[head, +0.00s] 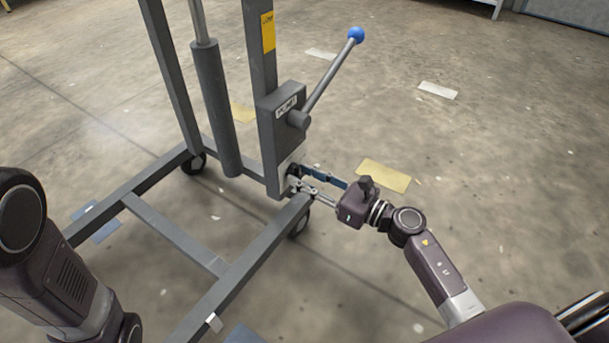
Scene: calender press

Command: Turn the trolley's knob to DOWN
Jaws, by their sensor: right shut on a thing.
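The trolley (268,170) has a grey frame on casters, with a grey control box on its upright post. Low on that box is a whitish plate (285,184) where the knob sits. My right gripper (297,178) reaches in from the right and is shut on the knob, which its fingers mostly hide. The knob's pointer and the DOWN mark are too small and covered to read. My left arm shows at the left edge, but its gripper is out of view.
A lever with a blue ball (356,35) slants up and right from the box, above my right gripper. The trolley's base legs (240,269) extend toward me. Flat paper-like pieces (384,175) lie on the otherwise open floor at right.

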